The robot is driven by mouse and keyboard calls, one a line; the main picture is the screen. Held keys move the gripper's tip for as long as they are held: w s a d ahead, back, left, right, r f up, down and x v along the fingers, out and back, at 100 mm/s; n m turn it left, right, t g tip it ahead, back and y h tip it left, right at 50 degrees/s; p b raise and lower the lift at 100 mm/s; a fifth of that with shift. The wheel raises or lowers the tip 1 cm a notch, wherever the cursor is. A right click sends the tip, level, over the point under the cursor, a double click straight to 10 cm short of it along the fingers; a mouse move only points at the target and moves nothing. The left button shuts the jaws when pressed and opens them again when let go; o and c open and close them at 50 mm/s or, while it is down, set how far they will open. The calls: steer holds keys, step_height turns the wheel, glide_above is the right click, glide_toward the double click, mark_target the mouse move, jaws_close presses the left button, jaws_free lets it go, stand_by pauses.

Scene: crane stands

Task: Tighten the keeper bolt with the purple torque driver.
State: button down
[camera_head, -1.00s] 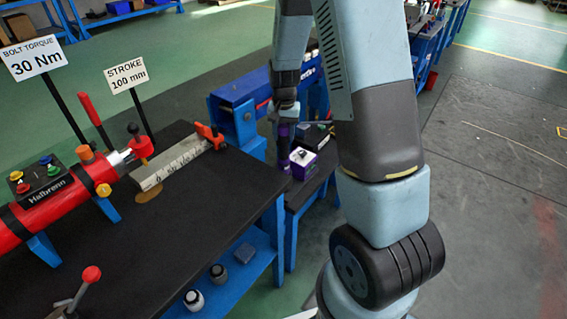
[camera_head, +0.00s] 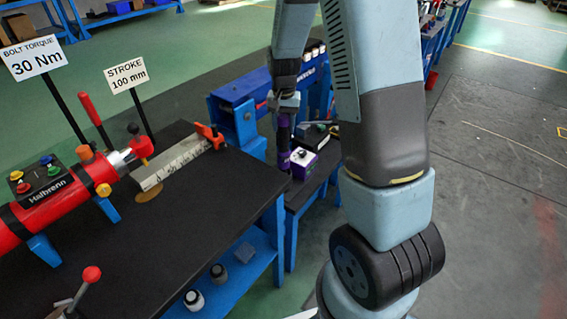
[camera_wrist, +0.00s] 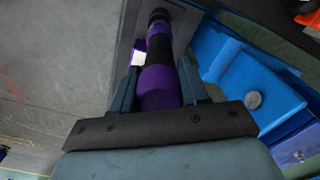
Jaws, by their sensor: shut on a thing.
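My gripper (camera_head: 285,103) is shut on the purple torque driver (camera_head: 284,145), which hangs roughly upright over the low blue side bench. In the wrist view my gripper (camera_wrist: 159,80) has a finger on each side of the driver's purple and black body (camera_wrist: 158,82). The driver's far end is dark and points away from the wrist. I cannot make out the keeper bolt for certain. A grey round head (camera_wrist: 254,100) shows on a blue block in the wrist view; I cannot tell whether it is the bolt.
A purple-and-white box (camera_head: 303,160) stands on the side bench (camera_head: 297,203), close to the driver. The black-topped bench (camera_head: 190,225) at left bears a red cylinder (camera_head: 75,195), a scale bar (camera_head: 178,160) and signs reading 30 Nm and 100 mm. A blue beam (camera_head: 240,95) stands behind.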

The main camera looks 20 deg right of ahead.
mark_target(283, 116)
steer(key=shift+r, duration=2.5)
